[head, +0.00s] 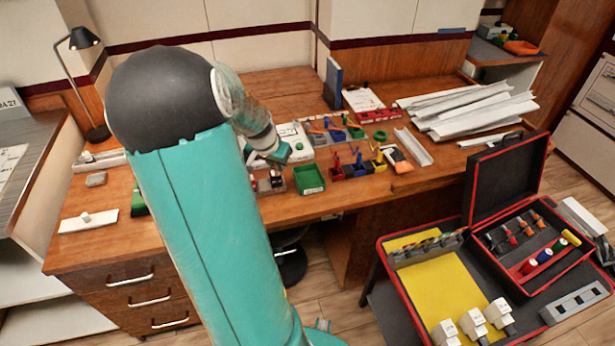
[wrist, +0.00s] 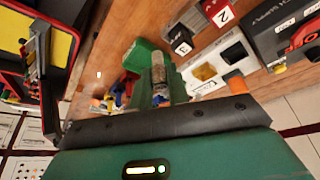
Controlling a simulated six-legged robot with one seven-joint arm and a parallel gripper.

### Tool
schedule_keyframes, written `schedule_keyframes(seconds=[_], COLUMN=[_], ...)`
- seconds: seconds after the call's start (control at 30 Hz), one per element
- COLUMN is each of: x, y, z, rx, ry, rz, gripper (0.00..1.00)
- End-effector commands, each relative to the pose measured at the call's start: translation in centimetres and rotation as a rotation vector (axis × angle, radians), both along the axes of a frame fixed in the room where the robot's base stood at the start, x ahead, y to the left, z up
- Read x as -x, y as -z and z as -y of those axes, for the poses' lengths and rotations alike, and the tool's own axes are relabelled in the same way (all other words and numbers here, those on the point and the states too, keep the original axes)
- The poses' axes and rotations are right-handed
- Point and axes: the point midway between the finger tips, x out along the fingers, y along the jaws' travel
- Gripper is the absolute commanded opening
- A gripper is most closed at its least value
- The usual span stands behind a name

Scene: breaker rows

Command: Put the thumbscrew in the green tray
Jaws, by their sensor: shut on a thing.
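My gripper (wrist: 160,90) is shut on the thumbscrew (wrist: 158,73), a small silver-grey piece that sticks out between the green fingers in the wrist view. In the head view my gripper (head: 280,152) is over the bench, behind and a little left of the green tray (head: 309,181). The tray is a small open box near the bench's front edge, and its visible inside looks empty. In the wrist view a green shape that looks like the tray (wrist: 137,54) lies just beyond the fingers, partly hidden by them. The thumbscrew cannot be made out in the head view.
Red and black bins (head: 347,170) with small parts stand right of the tray. A white panel (head: 296,140) lies behind it. White trunking (head: 470,108) covers the bench's right end. An open red-edged case (head: 430,270) is at lower right. My arm hides part of the bench.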

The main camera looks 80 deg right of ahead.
Motion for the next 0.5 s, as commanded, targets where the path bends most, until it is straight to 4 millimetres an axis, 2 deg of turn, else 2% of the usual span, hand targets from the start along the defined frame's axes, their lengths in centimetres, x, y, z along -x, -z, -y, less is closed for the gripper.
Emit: schedule_keyframes(seconds=[0.37,0.5], x=[3.4,4.5], y=[3.0,4.9], z=[5.9,8.4], rx=[0.000,-0.002], ry=[0.006,0.005], rz=[0.000,-0.001], gripper=[0.00,0.00])
